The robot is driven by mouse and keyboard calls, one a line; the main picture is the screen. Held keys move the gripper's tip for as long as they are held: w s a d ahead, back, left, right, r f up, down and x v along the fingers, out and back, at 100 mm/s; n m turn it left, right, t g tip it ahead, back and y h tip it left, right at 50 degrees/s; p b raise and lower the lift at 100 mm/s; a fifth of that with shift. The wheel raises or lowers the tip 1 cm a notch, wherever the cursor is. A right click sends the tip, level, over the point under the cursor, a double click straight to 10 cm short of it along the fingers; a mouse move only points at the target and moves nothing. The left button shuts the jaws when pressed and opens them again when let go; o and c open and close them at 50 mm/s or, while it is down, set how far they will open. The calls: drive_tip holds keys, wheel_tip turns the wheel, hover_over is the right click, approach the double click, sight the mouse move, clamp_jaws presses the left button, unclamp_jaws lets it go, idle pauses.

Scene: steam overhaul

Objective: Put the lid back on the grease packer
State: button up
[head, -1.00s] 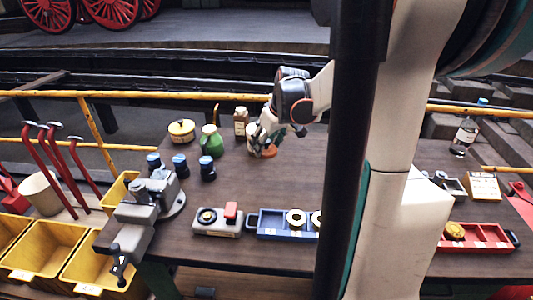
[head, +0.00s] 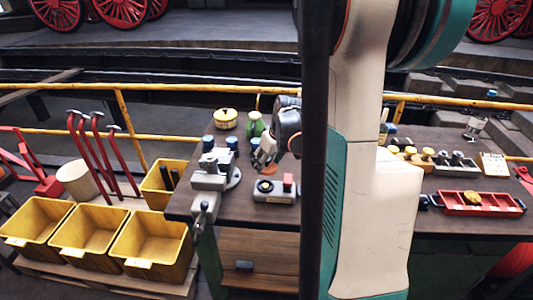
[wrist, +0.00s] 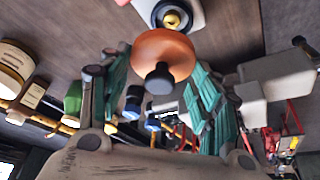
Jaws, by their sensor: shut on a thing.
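A copper-brown round lid (wrist: 163,50) with a black knob (wrist: 159,78) is between the fingers of my gripper (wrist: 157,84) in the wrist view. My gripper is shut on it. In the wrist view the box (wrist: 190,12) shows beyond the lid, with a round brass part on top. The lid appears apart from the box; the exact gap is unclear.
A grey vise (head: 212,178) stands left of the box. Blue-capped jars (head: 208,143), a green bottle (head: 256,125) and a yellow pot (head: 226,118) stand behind. A red tray (head: 478,203) lies at the right. My column and arm hide the middle of the bench (head: 240,212).

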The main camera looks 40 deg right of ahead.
drive_tip(key=shift+a+f, duration=0.25)
drive_tip(key=shift+a, duration=0.15)
drive_tip(key=shift+d+f+b, duration=0.1)
drive_tip(key=shift+f+b, duration=2.25)
drive_tip(key=shift+f, duration=0.8)
drive_tip(key=shift+f+b, duration=0.1)
drive_tip(key=shift+b, duration=0.3)
drive_tip(key=o, duration=1.1)
drive_tip(key=o, duration=0.5)
